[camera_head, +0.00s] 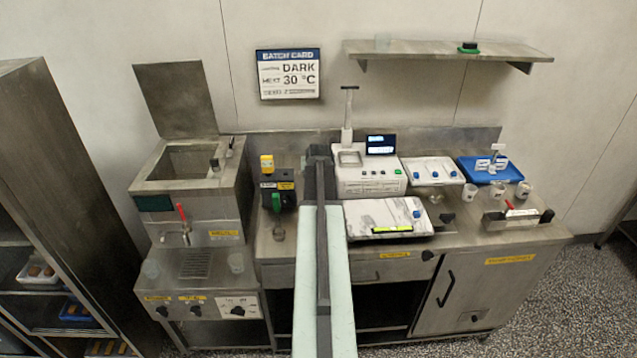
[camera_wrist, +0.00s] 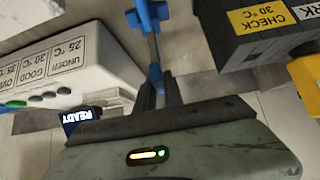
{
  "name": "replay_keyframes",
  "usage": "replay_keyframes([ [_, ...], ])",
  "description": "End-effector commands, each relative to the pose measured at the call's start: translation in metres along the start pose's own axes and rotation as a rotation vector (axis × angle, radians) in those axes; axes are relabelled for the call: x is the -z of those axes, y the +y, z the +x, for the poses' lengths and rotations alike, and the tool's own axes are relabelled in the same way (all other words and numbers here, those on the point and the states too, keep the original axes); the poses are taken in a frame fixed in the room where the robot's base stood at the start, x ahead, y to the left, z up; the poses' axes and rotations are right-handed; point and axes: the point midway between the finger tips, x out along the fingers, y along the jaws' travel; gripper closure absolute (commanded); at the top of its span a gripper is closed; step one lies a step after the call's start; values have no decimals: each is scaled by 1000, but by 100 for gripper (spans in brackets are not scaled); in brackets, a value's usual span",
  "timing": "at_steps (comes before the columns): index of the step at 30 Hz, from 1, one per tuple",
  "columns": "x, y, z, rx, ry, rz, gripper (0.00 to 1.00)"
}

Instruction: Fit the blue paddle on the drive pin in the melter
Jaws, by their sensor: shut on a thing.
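My gripper (camera_wrist: 160,94) is shut on a blue thing with a grey shaft, which I take to be the blue paddle (camera_wrist: 148,18). A second blue part shows right at the fingertips. In the head view my arm reaches over the bench's middle, and the gripper and paddle are hidden or too small to make out. A steel tank with a raised lid (camera_head: 192,160), which looks like the melter, stands at the left. Its well is open at the top. I cannot make out a drive pin inside it.
A white instrument with a lit display (camera_head: 370,180) stands just right of my arm; its READY screen (camera_wrist: 82,118) shows in the wrist view. A black box with yellow labels (camera_head: 278,194) stands left of my arm. A marble board (camera_head: 375,218) and blue tray (camera_head: 470,173) are farther right.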

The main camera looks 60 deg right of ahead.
Motion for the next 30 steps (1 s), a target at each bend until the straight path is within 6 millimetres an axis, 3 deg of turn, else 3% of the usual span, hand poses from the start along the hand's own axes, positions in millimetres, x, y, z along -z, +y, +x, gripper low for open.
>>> replay_keyframes([
  [7,14,0,-14,0,0,0,100],
  [19,69,0,-69,0,0,0,100],
  [30,71,0,-71,0,0,0,100],
])
